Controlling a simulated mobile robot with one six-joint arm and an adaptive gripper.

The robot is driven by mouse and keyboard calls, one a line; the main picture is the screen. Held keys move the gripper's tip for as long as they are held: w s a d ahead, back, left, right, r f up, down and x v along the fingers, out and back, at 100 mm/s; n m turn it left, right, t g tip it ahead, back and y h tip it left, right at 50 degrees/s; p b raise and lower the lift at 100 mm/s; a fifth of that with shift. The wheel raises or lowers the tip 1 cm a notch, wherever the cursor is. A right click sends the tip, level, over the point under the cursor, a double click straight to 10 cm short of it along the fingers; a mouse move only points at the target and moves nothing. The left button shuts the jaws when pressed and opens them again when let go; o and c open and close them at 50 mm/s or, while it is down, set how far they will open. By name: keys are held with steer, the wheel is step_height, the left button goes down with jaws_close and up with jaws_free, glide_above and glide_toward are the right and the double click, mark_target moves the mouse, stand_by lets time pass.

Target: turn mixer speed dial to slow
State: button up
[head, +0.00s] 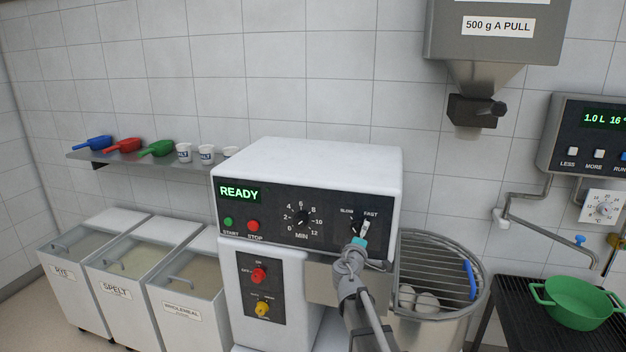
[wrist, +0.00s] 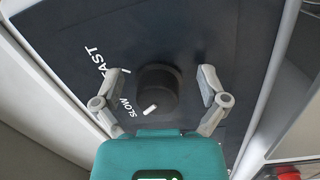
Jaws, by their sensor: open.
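The mixer (head: 305,155) has a white body and a dark front panel that reads READY. Its black speed dial (wrist: 158,82) sits at the panel's right end, with SLOW and FAST labels beside it. In the wrist view, the dial's white mark lies at its lower left, on the side of the SLOW label (wrist: 125,107). My gripper (wrist: 160,84) is open, with one finger on each side of the dial and a visible gap at both. In the head view, my gripper (head: 359,232) is in front of the dial and hides part of it.
The minute timer dial (head: 303,219), green start button (head: 228,222) and red stop button (head: 253,226) share the panel. Red (head: 259,275) and yellow (head: 262,308) knobs sit below. A mixing bowl with a wire guard (head: 440,255) stands at the right.

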steer(key=s+d+f+m+g+h, duration=0.1)
steer(key=s+d+f+m+g, duration=0.6)
steer(key=s+f+m+g, duration=0.35)
steer(key=s+a+f+g+y, duration=0.3)
steer(key=s+a+f+y, duration=0.1)
steer(key=s, duration=0.4)
steer(key=s+a+f+g+y, duration=0.3)
steer(key=s+a+f+y, duration=0.1)
steer(key=s, duration=0.5)
steer(key=shift+s+a+f, duration=0.25)
steer(key=shift+s+f, duration=0.05)
steer(key=shift+f, duration=0.1)
steer(key=shift+w+g, duration=0.15)
steer(key=shift+g, duration=0.1)
stand_by(0.9)
